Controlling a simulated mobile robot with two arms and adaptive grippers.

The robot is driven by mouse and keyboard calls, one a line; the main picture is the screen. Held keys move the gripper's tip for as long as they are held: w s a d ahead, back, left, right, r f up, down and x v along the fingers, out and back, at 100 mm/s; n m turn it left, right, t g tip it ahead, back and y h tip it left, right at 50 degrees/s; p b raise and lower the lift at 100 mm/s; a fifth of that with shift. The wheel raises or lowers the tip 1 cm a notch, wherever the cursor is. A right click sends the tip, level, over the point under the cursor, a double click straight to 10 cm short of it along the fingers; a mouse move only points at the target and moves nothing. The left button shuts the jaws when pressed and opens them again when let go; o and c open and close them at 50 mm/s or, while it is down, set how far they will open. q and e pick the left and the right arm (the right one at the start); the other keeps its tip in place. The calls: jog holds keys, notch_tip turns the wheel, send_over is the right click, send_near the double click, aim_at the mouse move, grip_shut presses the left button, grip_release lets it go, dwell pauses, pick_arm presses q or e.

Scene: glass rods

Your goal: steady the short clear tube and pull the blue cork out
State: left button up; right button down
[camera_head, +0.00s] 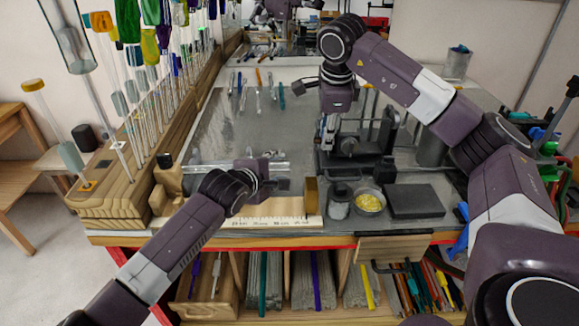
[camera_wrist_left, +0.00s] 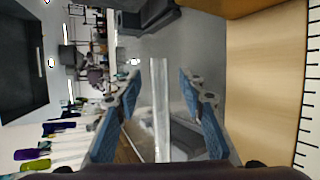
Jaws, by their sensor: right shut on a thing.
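A clear tube (camera_wrist_left: 160,105) shows lengthwise between the two blue-padded fingers of my left gripper (camera_wrist_left: 160,100) in the left wrist view. The fingers stand apart, with a gap on each side of the tube. In the head view my left gripper (camera_head: 272,174) is low over the near part of the bench, pointing right. Clear glass (camera_head: 215,166) lies crosswise beside it. My right gripper (camera_head: 326,146) points down beside the black bench apparatus, farther back and to the right. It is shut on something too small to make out. I cannot make out the blue cork.
A wooden ruler (camera_head: 265,224) runs along the front edge. A brown block (camera_head: 312,195), a dish of yellow bits (camera_head: 369,202) and a dark slab (camera_head: 414,200) stand to the right. A rack of upright rods (camera_head: 110,190) is at left. The bench middle is fairly clear.

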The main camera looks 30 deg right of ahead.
pick_arm(q)
jog(key=shift+s+a, duration=0.1)
jog(key=v, duration=1.1)
jog(key=shift+s+a+r, duration=0.2)
jog(key=shift+a, duration=0.05)
